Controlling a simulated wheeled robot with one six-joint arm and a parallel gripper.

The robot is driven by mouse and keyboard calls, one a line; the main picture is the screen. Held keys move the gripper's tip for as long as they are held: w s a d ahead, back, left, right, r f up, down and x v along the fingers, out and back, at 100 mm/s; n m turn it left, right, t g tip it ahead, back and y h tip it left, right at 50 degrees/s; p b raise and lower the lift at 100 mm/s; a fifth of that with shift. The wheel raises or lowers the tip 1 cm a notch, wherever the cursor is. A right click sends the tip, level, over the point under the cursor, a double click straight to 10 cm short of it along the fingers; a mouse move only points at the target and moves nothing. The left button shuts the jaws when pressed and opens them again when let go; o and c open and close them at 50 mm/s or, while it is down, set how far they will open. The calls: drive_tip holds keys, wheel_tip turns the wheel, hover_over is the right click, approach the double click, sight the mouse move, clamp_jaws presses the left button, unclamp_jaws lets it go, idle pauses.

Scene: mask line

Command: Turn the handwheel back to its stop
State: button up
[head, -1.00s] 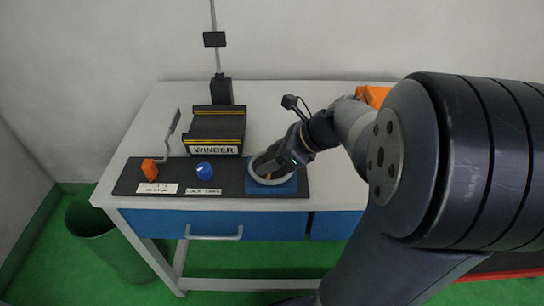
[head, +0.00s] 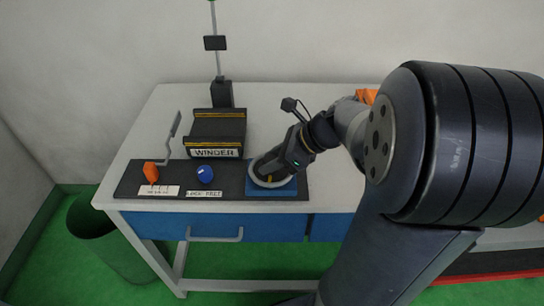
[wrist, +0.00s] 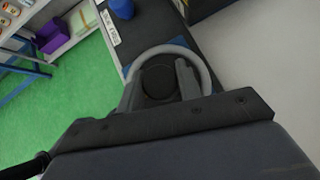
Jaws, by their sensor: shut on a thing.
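The handwheel (head: 273,187) is a light grey ring on a blue base plate (head: 290,190), at the right end of the dark panel on the bench. A small yellow mark shows inside its ring in the head view. My gripper (head: 263,172) reaches down into the wheel from the upper right and is shut on it. In the wrist view the rim (wrist: 206,70) arches past my gripper (wrist: 160,88), with a dark round hub (wrist: 158,80) between the fingers. The exact contact of the fingers on the wheel is partly hidden.
A post (head: 220,93) stands behind. A green bin (head: 105,235) is at the floor left. The bench's back left is clear.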

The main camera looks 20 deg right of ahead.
drive_tip(key=n+g+p, duration=0.1)
drive_tip(key=p, duration=0.1)
drive_tip(key=n+g+p, duration=0.1)
drive_tip(key=n, duration=0.1)
drive_tip(key=n+g+y+p, duration=0.1)
drive_tip(key=n+p, duration=0.1)
drive_tip(key=shift+r+g+p, duration=0.25)
drive_tip(key=shift+g+p, duration=0.05)
drive_tip(key=n+g+p, duration=0.3)
drive_tip(key=n+p, duration=0.1)
drive_tip(key=shift+w+g, duration=0.1)
drive_tip(key=shift+g, duration=0.2)
drive_tip(key=n+g+h+p, duration=0.1)
drive_tip(key=n, duration=0.1)
drive_tip(key=n+g+p, duration=0.2)
drive_tip(key=n, duration=0.1)
drive_tip(key=shift+f+h, duration=0.15)
drive_tip(key=shift+h, duration=0.25)
drive_tip(key=shift+f+n+g+h+p, duration=0.1)
drive_tip(key=shift+n+g+h+p, duration=1.05)
drive_tip(key=shift+n, duration=1.15)
drive_tip(key=shift+h, duration=0.35)
drive_tip(key=o, duration=1)
drive_tip(key=shift+c, duration=0.2)
drive_tip(key=shift+w, duration=0.1)
